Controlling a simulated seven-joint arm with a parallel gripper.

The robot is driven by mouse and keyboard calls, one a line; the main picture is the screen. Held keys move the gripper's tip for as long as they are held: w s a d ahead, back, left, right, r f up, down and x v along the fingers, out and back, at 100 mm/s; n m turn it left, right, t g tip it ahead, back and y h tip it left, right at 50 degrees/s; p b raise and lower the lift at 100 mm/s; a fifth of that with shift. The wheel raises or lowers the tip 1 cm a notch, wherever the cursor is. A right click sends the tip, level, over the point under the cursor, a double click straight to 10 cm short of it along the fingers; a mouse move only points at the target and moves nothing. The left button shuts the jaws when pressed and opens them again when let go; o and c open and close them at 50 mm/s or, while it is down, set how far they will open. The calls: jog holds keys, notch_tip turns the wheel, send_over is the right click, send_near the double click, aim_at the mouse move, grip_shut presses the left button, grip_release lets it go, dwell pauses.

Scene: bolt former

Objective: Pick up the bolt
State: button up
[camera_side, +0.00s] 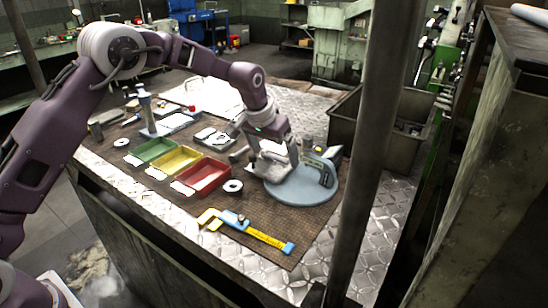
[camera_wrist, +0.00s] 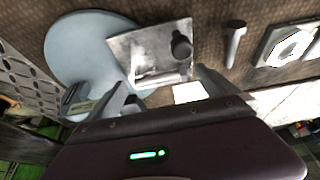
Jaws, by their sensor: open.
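A grey bolt (camera_wrist: 233,45) with a round head lies on the brown mat in the wrist view, right of the metal plate. In the side view, a small grey rod that looks like this bolt (camera_side: 239,153) lies left of my gripper (camera_side: 282,148). In the wrist view my gripper (camera_wrist: 163,92) is open, its two grey fingers apart with nothing held between them. The bolt lies beyond and to the right of the right finger, apart from it. In the side view the fingertips are hard to make out against the pale metal plate.
A metal plate (camera_wrist: 130,50) with a dark knob stands by the round blue-grey disc (camera_wrist: 65,45). Green (camera_side: 154,149), yellow (camera_side: 176,160) and red (camera_side: 205,178) trays stand left. A yellow-blue caliper (camera_side: 252,232) lies in front. A deep metal bin (camera_side: 372,135) stands behind right.

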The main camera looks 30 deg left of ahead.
jog(key=shift+w+f, duration=0.1)
jog(key=shift+f, duration=0.1)
jog(key=shift+r, duration=0.1)
jog(key=c, duration=1.6)
jog(key=shift+o, duration=0.2)
jog(key=shift+r, duration=0.1)
notch_tip(320, 180, up, 13)
